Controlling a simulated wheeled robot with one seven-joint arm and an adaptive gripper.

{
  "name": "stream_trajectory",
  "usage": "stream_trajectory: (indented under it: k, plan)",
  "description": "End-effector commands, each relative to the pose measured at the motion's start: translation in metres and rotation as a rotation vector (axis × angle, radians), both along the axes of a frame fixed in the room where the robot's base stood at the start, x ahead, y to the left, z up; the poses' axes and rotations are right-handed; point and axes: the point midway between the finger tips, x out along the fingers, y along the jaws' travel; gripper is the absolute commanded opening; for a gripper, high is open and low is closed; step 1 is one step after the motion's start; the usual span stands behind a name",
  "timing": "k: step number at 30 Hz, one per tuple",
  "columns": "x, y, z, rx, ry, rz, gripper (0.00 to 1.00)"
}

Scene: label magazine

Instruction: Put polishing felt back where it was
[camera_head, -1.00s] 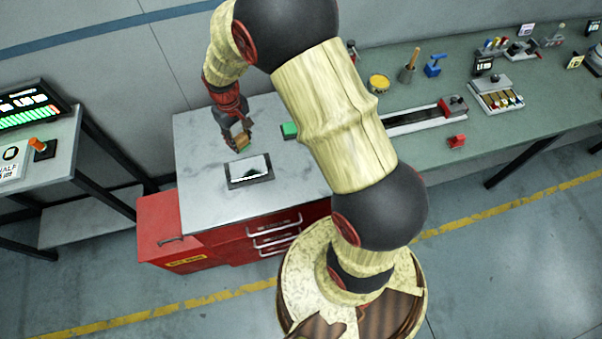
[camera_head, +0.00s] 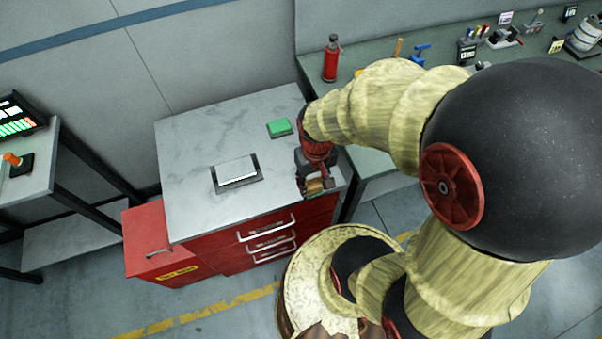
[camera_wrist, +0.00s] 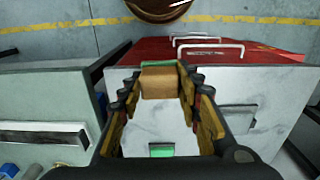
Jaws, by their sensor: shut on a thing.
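My gripper (camera_head: 316,188) is shut on a small tan block with a green face, which I take to be the polishing felt (camera_head: 315,186). In the wrist view the block (camera_wrist: 158,83) sits between the fingertips, with a green strip along its far side. The gripper hangs over the front right corner of the grey-topped red cabinet (camera_head: 200,130). I cannot tell the block's exact height above the top.
A dark tray with a pale plate (camera_head: 236,172) lies on the cabinet top, left of my gripper. A green block (camera_head: 279,128) lies behind it. A red cylinder (camera_head: 331,60) stands on the green bench at right.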

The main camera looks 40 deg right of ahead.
Motion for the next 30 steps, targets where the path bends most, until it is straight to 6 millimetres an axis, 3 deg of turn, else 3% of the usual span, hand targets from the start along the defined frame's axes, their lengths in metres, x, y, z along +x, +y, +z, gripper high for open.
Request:
stream_trajectory:
  k: [5, 14, 18, 24, 30]
  plan:
    - [0.017, -0.005, -0.01, 0.001, 0.003, -0.02, 0.1]
    - [0.078, -0.023, -0.038, 0.001, 0.002, -0.019, 0.1]
    - [0.1, -0.029, -0.062, 0.001, 0.005, -0.019, 0.1]
    - [0.122, -0.036, -0.088, 0.0, 0.001, -0.019, 0.1]
    - [0.13, -0.038, -0.096, 0.0, 0.0, -0.019, 0.1]
